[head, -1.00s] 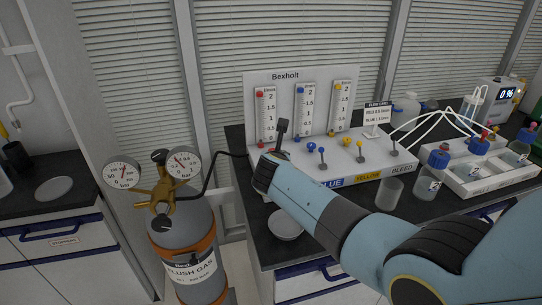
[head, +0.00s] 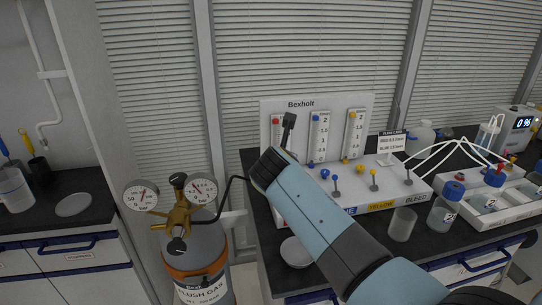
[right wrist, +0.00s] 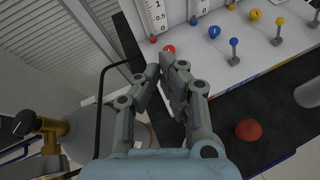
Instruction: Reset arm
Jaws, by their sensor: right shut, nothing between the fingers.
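My right arm reaches in from the right in the head view. Its gripper (head: 288,122) is shut and empty, in front of the left part of the white Bexholt flow panel (head: 280,105). In the right wrist view the closed fingertips (right wrist: 165,62) show near the panel's red knob (right wrist: 169,49), with nothing between them; I cannot tell how large the gap to the knob is. The arm hides the panel's front left corner in the head view. My left gripper is not in view.
The flush gas cylinder (head: 200,262) with brass regulator and gauges stands left of the bench. A black hose (head: 233,190) runs from it towards the panel.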

